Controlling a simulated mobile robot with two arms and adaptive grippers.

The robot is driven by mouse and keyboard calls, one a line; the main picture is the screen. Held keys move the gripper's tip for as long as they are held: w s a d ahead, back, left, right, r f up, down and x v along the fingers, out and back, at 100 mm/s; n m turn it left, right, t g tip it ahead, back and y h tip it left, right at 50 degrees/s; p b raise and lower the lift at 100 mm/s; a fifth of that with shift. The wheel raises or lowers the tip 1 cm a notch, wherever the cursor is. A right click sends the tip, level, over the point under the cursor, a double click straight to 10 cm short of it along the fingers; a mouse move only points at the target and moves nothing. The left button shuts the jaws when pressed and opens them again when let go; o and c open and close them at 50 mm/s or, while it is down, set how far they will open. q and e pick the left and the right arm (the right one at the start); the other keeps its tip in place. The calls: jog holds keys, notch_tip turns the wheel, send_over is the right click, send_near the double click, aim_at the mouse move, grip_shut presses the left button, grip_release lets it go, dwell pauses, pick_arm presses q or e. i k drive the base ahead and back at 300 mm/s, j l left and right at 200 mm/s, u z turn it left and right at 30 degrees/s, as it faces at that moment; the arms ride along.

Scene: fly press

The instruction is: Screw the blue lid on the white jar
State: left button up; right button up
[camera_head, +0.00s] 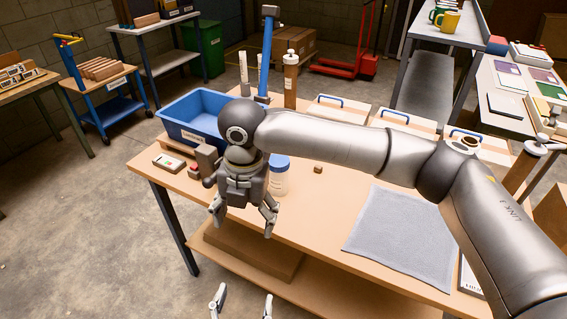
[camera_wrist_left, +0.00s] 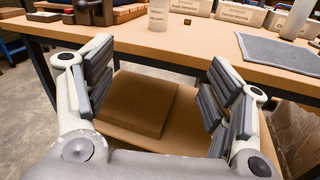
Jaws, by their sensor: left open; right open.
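The white jar (camera_head: 279,186) stands upright near the table's front edge, partly hidden behind my right gripper. The blue lid (camera_head: 280,162) sits on top of it; whether it is threaded on I cannot tell. The jar's lower part (camera_wrist_left: 160,16) shows at the top of the left wrist view, its top cut off. My right gripper (camera_head: 243,216) is open and empty, pointing down just left of the jar and apart from it. My left gripper (camera_head: 242,300) is open and empty, low in front of the table; its spread fingers also show in the left wrist view (camera_wrist_left: 158,95).
A small brown cube (camera_head: 318,168) lies right of the jar. A grey mat (camera_head: 402,238) covers the table's right. Labelled boxes (camera_head: 403,122) line the back. A brown board (camera_wrist_left: 140,102) lies on the lower shelf.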

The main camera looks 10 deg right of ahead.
aim_at(278, 182)
jog(key=i+l, duration=0.2)
jog(key=i, duration=0.25)
jog(key=i+l, duration=0.25)
jog(key=i, duration=0.2)
